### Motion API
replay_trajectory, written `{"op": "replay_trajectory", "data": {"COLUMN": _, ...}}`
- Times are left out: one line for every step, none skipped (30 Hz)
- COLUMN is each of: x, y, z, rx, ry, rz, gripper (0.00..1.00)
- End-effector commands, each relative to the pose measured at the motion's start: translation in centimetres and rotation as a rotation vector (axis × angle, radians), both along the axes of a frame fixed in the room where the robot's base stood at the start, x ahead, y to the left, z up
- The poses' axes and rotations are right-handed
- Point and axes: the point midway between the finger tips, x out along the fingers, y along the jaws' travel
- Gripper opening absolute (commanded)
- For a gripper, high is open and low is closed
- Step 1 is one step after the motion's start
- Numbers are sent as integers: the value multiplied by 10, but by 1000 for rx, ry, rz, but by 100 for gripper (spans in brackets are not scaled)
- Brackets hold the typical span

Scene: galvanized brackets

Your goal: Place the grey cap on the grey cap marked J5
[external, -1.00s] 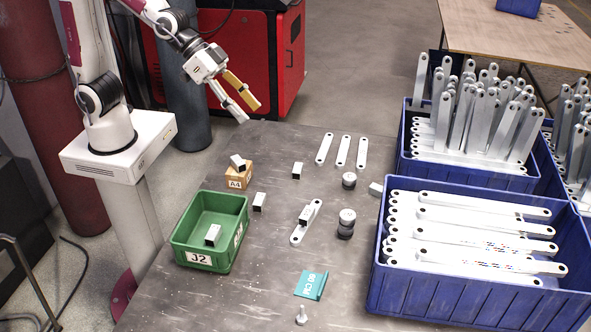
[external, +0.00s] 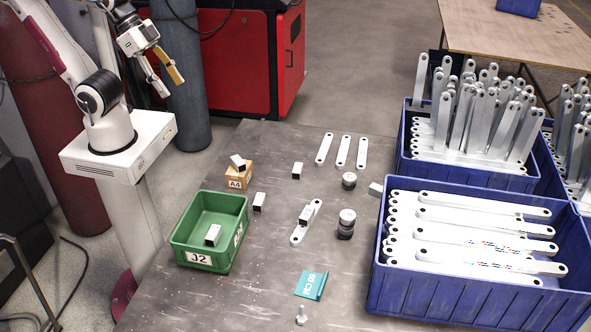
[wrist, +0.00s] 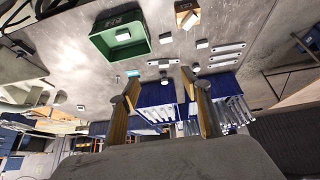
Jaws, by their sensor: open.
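Small round grey caps with dark sides stand on the table. One cap (external: 349,180) is near the three flat brackets. Nearer the camera, a cap with a light top (external: 347,215) is directly above or against a darker round piece (external: 345,232); I cannot tell whether they are stacked or side by side. No J5 mark is legible on any of them. My gripper (external: 172,88) is open and empty, raised beside my base at the upper left, far from the caps. Its spread fingers also show in the wrist view (wrist: 160,82).
A green bin marked J2 (external: 190,255) holds a small block. A wooden block marked A4 (external: 239,182) carries another. Several white-and-black blocks, flat brackets (external: 343,151), a teal holder (external: 311,285) and a bolt (external: 301,317) lie around. Blue crates of brackets (external: 380,285) fill the right.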

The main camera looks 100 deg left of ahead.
Motion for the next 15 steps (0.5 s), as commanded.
{"op": "replay_trajectory", "data": {"x": -9, "y": 2, "z": -1, "rx": 6, "ry": 6, "rz": 4, "gripper": 47}}
{"op": "replay_trajectory", "data": {"x": -14, "y": 4, "z": -1, "rx": 9, "ry": 10, "rz": 6, "gripper": 47}}
{"op": "replay_trajectory", "data": {"x": -19, "y": 5, "z": -2, "rx": 12, "ry": 16, "rz": 9, "gripper": 47}}
{"op": "replay_trajectory", "data": {"x": -22, "y": 6, "z": -3, "rx": 14, "ry": 20, "rz": 11, "gripper": 47}}
{"op": "replay_trajectory", "data": {"x": -25, "y": 6, "z": -4, "rx": 16, "ry": 23, "rz": 12, "gripper": 47}}
{"op": "replay_trajectory", "data": {"x": -28, "y": 7, "z": -4, "rx": 17, "ry": 27, "rz": 14, "gripper": 47}}
{"op": "replay_trajectory", "data": {"x": -30, "y": 8, "z": -5, "rx": 18, "ry": 30, "rz": 15, "gripper": 47}}
{"op": "replay_trajectory", "data": {"x": -31, "y": 8, "z": -5, "rx": 19, "ry": 32, "rz": 16, "gripper": 47}}
{"op": "replay_trajectory", "data": {"x": -32, "y": 8, "z": -5, "rx": 20, "ry": 33, "rz": 16, "gripper": 47}}
{"op": "replay_trajectory", "data": {"x": -33, "y": 8, "z": -6, "rx": 21, "ry": 34, "rz": 17, "gripper": 47}}
{"op": "replay_trajectory", "data": {"x": -33, "y": 8, "z": -6, "rx": 20, "ry": 34, "rz": 18, "gripper": 47}}
{"op": "replay_trajectory", "data": {"x": -33, "y": 8, "z": -6, "rx": 21, "ry": 34, "rz": 17, "gripper": 47}}
{"op": "replay_trajectory", "data": {"x": -33, "y": 8, "z": -6, "rx": 21, "ry": 34, "rz": 17, "gripper": 47}}
{"op": "replay_trajectory", "data": {"x": -33, "y": 8, "z": -6, "rx": 21, "ry": 34, "rz": 17, "gripper": 47}}
{"op": "replay_trajectory", "data": {"x": -32, "y": 8, "z": -6, "rx": 21, "ry": 34, "rz": 17, "gripper": 47}}
